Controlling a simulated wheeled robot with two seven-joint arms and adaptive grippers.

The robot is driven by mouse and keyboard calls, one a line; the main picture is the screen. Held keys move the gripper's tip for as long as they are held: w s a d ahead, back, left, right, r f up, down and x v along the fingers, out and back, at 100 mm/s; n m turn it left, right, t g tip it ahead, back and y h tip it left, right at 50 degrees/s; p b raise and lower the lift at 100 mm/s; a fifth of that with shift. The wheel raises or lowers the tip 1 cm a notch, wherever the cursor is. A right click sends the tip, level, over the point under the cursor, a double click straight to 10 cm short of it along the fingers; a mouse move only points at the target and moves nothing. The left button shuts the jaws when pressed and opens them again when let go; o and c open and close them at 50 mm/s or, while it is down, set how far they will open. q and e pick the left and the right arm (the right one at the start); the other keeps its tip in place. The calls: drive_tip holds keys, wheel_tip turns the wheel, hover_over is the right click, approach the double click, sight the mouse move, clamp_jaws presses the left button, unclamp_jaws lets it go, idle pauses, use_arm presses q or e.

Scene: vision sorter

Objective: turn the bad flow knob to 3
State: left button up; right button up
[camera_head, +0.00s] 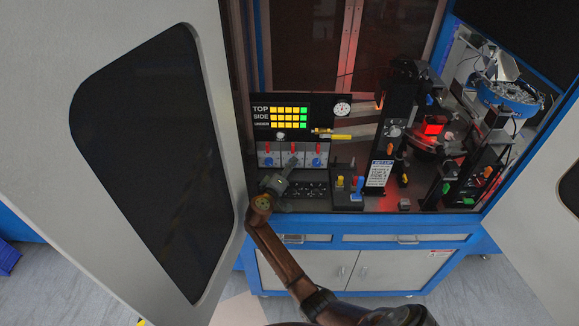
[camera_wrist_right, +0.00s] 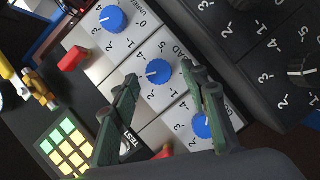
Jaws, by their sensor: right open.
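The bad flow knob is most likely the middle blue knob (camera_wrist_right: 158,71), on a light panel whose partly hidden label seems to end in "AD". It has a white pointer mark towards the left in the right wrist view, among printed numbers. I cannot read the exact setting. My right gripper (camera_wrist_right: 160,80) is open, with one finger on each side of this knob in that view. Contact cannot be told. My left gripper is not in view.
Another blue knob (camera_wrist_right: 112,18) is at the top, and a third blue knob (camera_wrist_right: 203,125) is partly behind the right finger. A dark panel with black knobs (camera_wrist_right: 302,66) is alongside. A large cabinet door (camera_head: 205,60) stands left of my arm.

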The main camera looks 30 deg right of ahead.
drive_tip(key=v, duration=0.6)
idle(0.4)
